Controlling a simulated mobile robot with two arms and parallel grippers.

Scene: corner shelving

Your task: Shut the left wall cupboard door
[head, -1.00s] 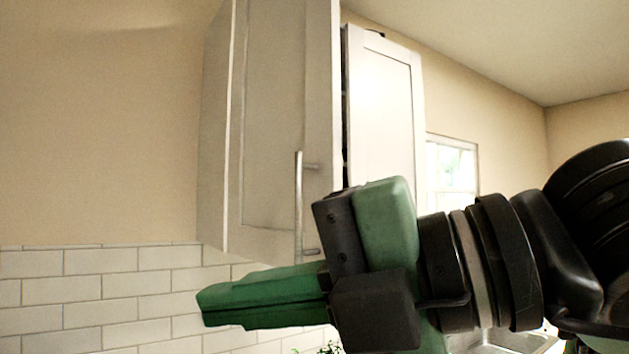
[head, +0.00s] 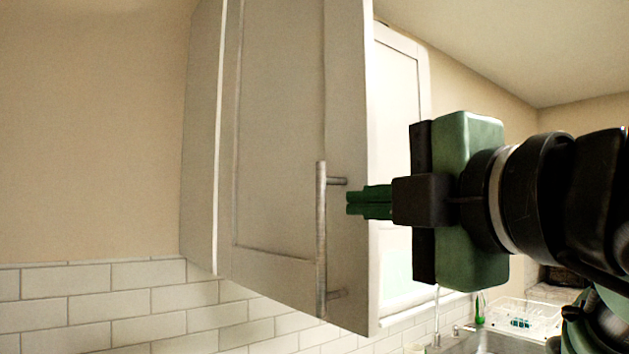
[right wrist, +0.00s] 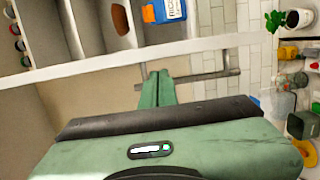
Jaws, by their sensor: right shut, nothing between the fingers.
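The left wall cupboard door (head: 280,130) is a pale panel standing open, with a vertical metal bar handle (head: 321,240). My right gripper (head: 350,203) is shut and empty, its green fingers pointing left, close to the handle and overlapping the door's free-edge side in the head view. In the right wrist view, the fingertips (right wrist: 158,75) overlap the handle bar (right wrist: 200,78) just below the door's white edge (right wrist: 130,66). I cannot tell whether they touch it. The open cupboard interior (right wrist: 90,25) shows beyond that edge. My left gripper is not in view.
A blue and orange rice packet (right wrist: 163,10) stands inside the cupboard. White wall tiles (head: 140,300) run below. A dish rack (head: 525,315) and potted plant (right wrist: 297,18) are on the counter side.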

